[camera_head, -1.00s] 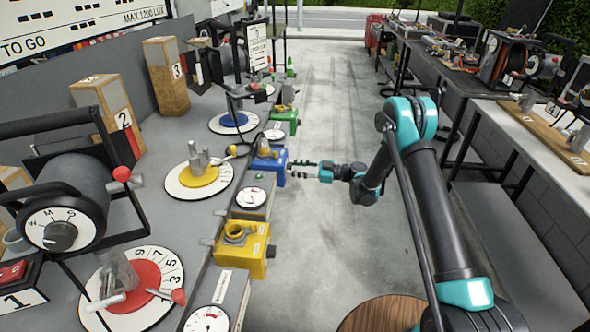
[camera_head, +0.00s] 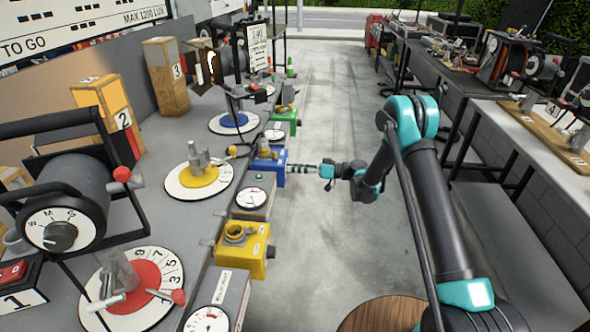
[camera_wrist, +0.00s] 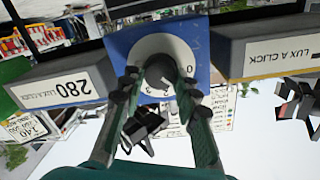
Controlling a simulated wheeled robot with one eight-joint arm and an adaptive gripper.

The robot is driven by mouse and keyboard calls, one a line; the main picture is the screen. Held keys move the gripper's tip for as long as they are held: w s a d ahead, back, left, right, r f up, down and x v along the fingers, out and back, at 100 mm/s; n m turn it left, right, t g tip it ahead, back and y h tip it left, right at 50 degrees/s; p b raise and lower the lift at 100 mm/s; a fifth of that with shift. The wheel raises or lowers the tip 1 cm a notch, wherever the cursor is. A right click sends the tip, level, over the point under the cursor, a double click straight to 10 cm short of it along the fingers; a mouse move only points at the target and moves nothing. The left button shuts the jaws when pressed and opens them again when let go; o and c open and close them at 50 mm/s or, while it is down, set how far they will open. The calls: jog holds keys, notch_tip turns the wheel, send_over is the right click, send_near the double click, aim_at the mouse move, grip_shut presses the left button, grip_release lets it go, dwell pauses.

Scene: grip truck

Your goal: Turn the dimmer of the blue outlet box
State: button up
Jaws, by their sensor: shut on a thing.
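The blue outlet box (camera_head: 279,178) sits on the right edge of the left bench. Its front face (camera_wrist: 117,40) fills the upper middle of the wrist view. On it is a round white dial plate (camera_wrist: 165,43) with digits and a dark grey dimmer knob (camera_wrist: 159,69) at its centre. My gripper (camera_head: 290,168) reaches the box's front from the right. In the wrist view, its two fingertips (camera_wrist: 160,82) close on the knob from both sides. The far side of the knob is hidden.
A yellow outlet box (camera_head: 255,255) stands nearer and a green one (camera_head: 291,122) farther along the same edge. A round gauge (camera_head: 251,197) sits beside the blue box. The concrete aisle (camera_head: 340,110) is clear between the benches.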

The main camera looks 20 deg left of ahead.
jog(key=shift+w+m+g, duration=0.15)
jog(key=shift+m+g, duration=0.15)
jog(key=shift+m, duration=3.7)
jog(key=o, duration=1.2)
jog(key=shift+c, duration=0.2)
jog(key=v, duration=1.2)
jog(key=shift+r, duration=0.1)
